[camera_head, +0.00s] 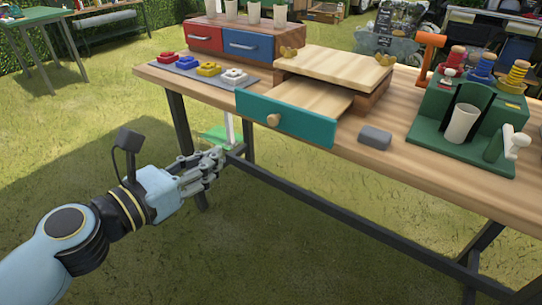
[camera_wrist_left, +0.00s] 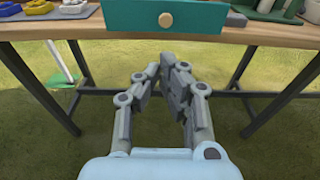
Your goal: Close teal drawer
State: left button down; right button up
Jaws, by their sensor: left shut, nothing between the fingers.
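The teal drawer (camera_head: 284,119) is pulled out toward me from a wooden box (camera_head: 335,67) on the workbench. Its front has a round wooden knob (camera_head: 273,120), and its bare wooden inside shows behind the front. The drawer front also shows at the top of the left wrist view (camera_wrist_left: 165,17). My left gripper (camera_head: 219,158) is shut and empty. It is below and to the left of the drawer, in front of the bench edge, and touches nothing that I can see. My right gripper is not in view.
A grey block (camera_head: 375,137) lies right of the drawer. A green stand (camera_head: 462,130) with spools and a cup is farther right. Colored pieces on a grey mat (camera_head: 240,85) lie left. A red and blue drawer box (camera_head: 231,40) stands behind. Grass in front is clear.

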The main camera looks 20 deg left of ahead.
pick_arm(q)
jog(key=d+r, duration=0.1)
jog(key=r, duration=0.1)
send_near(273, 121)
jog(key=shift+t+h, duration=0.3)
jog(key=x, duration=0.6)
jog(key=shift+w+f+b, duration=0.3)
jog(key=shift+f, duration=0.1)
jog(key=shift+w+d, duration=0.15)
jog(key=shift+w, duration=0.2)
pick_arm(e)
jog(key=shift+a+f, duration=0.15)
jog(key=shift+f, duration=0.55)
